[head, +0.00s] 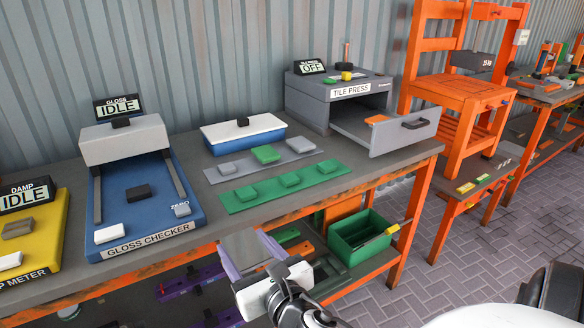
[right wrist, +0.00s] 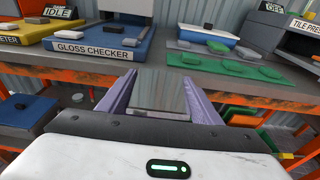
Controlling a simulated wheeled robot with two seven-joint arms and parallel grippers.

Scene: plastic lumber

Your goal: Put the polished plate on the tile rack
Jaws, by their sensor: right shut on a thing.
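The polished plate (head: 246,250) is a flat, grey, mirror-like piece. My right gripper (head: 250,258) is shut on it, with one purple finger along each side. It is held in front of the workbench's near edge, apart from the bench top. In the right wrist view the plate (right wrist: 158,92) shows between the two purple fingers. No thing is labelled as the tile rack, so I cannot tell which it is. A grey strip (head: 226,170) and a green strip (head: 240,204), both bearing small blocks, lie on the bench. My left gripper is not in view.
On the bench stand a blue gloss checker (head: 150,215), a yellow damp meter (head: 48,240), a blue and white tray (head: 262,136) and a grey tile press (head: 325,108) with its drawer out. A green bin (head: 345,242) sits on the lower shelf. An orange chair-like frame (head: 465,92) stands right.

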